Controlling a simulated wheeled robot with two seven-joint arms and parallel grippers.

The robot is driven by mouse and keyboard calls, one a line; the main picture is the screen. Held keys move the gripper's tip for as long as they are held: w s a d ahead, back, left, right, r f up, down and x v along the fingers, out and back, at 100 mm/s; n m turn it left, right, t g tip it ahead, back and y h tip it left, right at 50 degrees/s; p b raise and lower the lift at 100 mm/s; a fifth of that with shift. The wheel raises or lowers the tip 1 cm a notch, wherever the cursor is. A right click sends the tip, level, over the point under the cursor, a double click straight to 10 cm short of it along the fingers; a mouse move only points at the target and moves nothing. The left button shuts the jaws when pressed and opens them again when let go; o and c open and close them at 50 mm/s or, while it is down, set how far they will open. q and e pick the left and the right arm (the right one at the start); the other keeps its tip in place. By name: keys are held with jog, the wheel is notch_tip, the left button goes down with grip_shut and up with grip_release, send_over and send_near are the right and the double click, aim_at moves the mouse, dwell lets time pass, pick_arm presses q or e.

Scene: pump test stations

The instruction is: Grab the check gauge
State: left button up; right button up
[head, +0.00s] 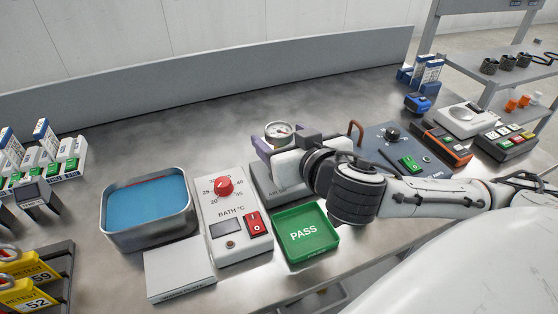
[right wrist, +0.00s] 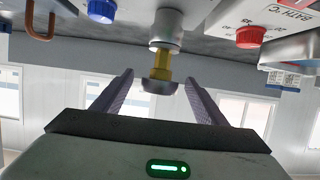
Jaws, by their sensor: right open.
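The check gauge (head: 280,130), round with a white dial and a metal rim, sits upright above a grey block (head: 262,186) in the middle of the bench. My right gripper (head: 286,145) is at the gauge, with its dark purple fingers open on either side. In the right wrist view, the dark gauge body (right wrist: 159,87) and its brass stem (right wrist: 160,65) are between the two spread fingers (right wrist: 158,92), with clear space on both sides. The stem meets a grey fitting (right wrist: 166,30). My left gripper is out of view.
A green PASS tray (head: 306,252), a bath controller (head: 234,246) with a red knob and a blue-filled basin (head: 112,222) stand nearby. A dark panel (head: 375,145) with a copper-coloured loop is to the right. Bench behind the gauge is clear.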

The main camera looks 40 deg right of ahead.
jog(key=shift+w, duration=0.2)
jog(key=b, duration=0.1)
jog(key=w+b, duration=0.1)
jog(key=shift+w+d+f+b, duration=0.1)
jog(key=shift+d+f+b, duration=0.15)
jog(key=shift+f+b, duration=0.15)
jog(key=shift+w+d+p, duration=0.15)
jog(key=shift+w, duration=0.5)
jog(key=shift+w+d+p, duration=0.15)
jog(key=shift+w, duration=0.45)
jog(key=shift+w+d+f, duration=0.1)
jog(key=shift+w+f, duration=0.2)
jog(key=shift+w, duration=0.2)
jog(key=shift+c, duration=0.6)
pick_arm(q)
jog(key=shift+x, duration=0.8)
pick_arm(e)
jog(key=shift+r, duration=0.1)
jog(key=c, duration=1.3)
